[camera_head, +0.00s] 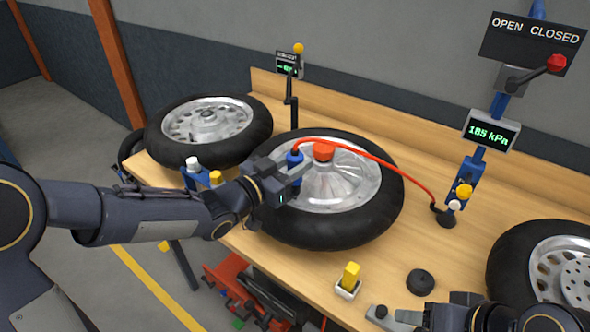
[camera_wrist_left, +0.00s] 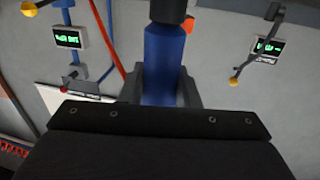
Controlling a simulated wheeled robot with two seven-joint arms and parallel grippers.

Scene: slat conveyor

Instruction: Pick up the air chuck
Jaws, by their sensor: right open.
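The air chuck (camera_head: 295,158) is a blue cylinder with a red hose (camera_head: 385,162) from its top. My left gripper (camera_head: 292,176) has its fingers on both sides of it and looks shut on it, above the left part of the middle wheel (camera_head: 275,222). In the left wrist view the blue body of the air chuck (camera_wrist_left: 164,65) stands between the two dark fingers, with its dark end at the top edge. My right gripper (camera_head: 393,315) is open at the bottom edge, partly cut off, near the front of the bench.
The wooden bench (camera_head: 440,255) also carries a left wheel (camera_head: 165,150) and a right wheel (camera_head: 500,262). A gauge post (camera_head: 491,131) reading 185 kPa stands at the right. A yellow block (camera_head: 351,275) and a black round piece (camera_head: 420,282) are near the front.

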